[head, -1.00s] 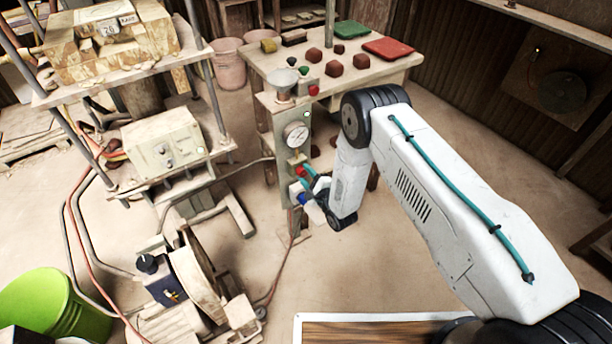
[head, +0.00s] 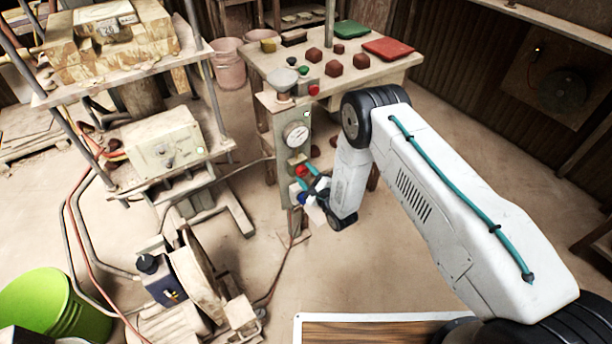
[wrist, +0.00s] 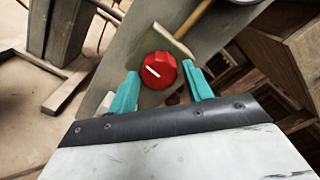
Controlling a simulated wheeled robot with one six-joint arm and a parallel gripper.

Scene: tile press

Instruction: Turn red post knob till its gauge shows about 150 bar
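The red knob (wrist: 160,69) is on the post, with a white pointer line aimed to the upper left in the wrist view. It also shows in the head view (head: 302,170), below the gauge. The round white gauge (head: 295,134) is on the upper part of the post (head: 289,112); its reading is too small to make out. My gripper (wrist: 161,88) is open, with one teal finger on each side of and just below the knob, apart from it. In the head view my gripper (head: 309,185) is just in front of the post.
A blue knob (head: 302,198) is just below the red one. A table (head: 262,62) with red blocks stands behind the post. The press (head: 110,90) is to the left. A hose or rod (wrist: 194,18) runs up from the post plate.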

